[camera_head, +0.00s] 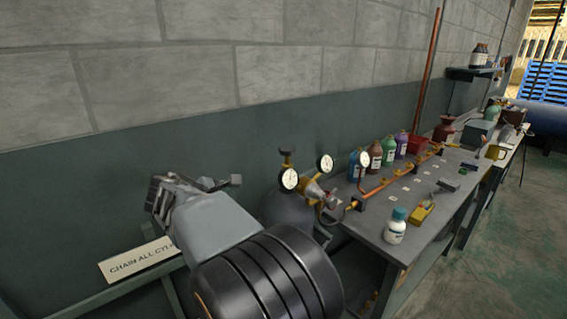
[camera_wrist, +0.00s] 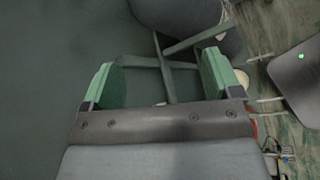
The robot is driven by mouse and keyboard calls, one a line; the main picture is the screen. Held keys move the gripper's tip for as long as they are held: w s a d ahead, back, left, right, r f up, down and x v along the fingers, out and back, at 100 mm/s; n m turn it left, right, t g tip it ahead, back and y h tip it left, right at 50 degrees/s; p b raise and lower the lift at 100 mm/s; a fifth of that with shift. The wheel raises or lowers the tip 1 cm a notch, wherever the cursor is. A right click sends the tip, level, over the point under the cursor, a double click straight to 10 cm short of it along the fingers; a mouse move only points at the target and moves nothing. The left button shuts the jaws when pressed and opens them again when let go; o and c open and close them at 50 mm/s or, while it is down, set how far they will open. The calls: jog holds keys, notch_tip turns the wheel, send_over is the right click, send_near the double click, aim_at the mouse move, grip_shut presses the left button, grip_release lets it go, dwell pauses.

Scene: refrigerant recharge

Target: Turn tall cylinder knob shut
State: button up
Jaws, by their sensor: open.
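A grey-blue cylinder (camera_head: 287,211) with a rounded top stands between my arm and the bench in the head view; my arm hides its lower part. A small dark knob (camera_head: 286,153) stands up above the round gauge (camera_head: 289,179) by this cylinder. Whether it is the cylinder's own knob I cannot tell. My gripper (camera_head: 195,185) is left of the cylinder and gauges, apart from the knob. In the wrist view my gripper (camera_wrist: 160,78) is open, with its green pads wide apart and nothing between them. A dark rounded body (camera_wrist: 185,14) shows beyond the pads; the knob is not visible there.
A brass fitting (camera_head: 314,189) and a second gauge (camera_head: 325,164) sit beside the knob. The bench (camera_head: 372,234) at right carries bottles, a copper pipe (camera_head: 400,171) and small tools. A sign (camera_head: 140,258) hangs low left on a green frame (camera_wrist: 168,85). The wall (camera_head: 200,150) is close behind.

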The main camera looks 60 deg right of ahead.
aim_at(281, 154)
jog(key=d+r+n+g+h, duration=0.1)
jog(key=d+h, duration=0.1)
jog(key=d, duration=0.6)
jog(key=s+d+r+n+g+h, duration=0.1)
jog(key=d+r+n+h, duration=0.1)
jog(key=d, duration=0.6)
jog(key=d+r+n+g+h, duration=0.1)
jog(key=d+r+n+h, duration=0.1)
jog(key=d, duration=0.7)
jog(key=shift+s+g+b, duration=0.2)
jog(key=shift+g+b, duration=0.1)
jog(key=shift+g, duration=0.1)
jog(key=c, duration=0.9)
